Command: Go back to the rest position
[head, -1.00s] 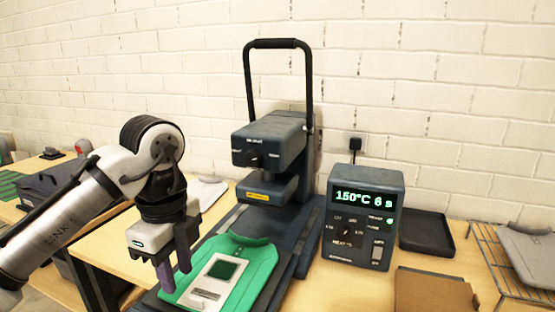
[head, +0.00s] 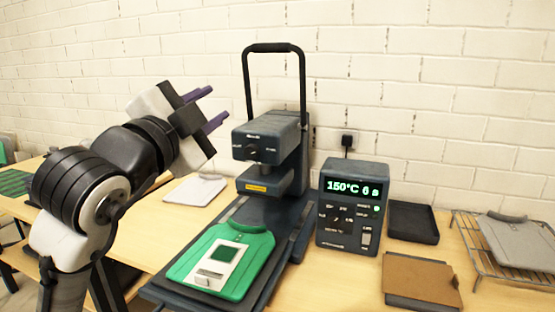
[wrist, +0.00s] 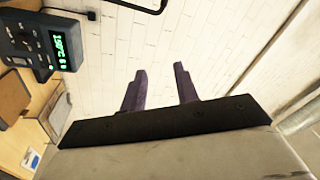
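My gripper (head: 207,107) is raised at the upper left of the head view, above the table and left of the heat press. Its two purple fingers point up and to the right, spread apart with nothing between them. In the wrist view the open fingers (wrist: 160,88) show against the white brick wall. The heat press (head: 270,150) stands with its black handle up. On its lower plate lies a green shirt (head: 255,250) with a white-framed piece (head: 219,264) on it. My gripper touches none of these.
The control box (head: 352,222) reads 150°C 6 s; it also shows in the wrist view (wrist: 35,42). A black tray (head: 413,222), a brown board (head: 420,281) and a wire rack (head: 470,240) with a grey shirt (head: 522,245) are at right. A pale shirt (head: 195,190) lies behind the arm.

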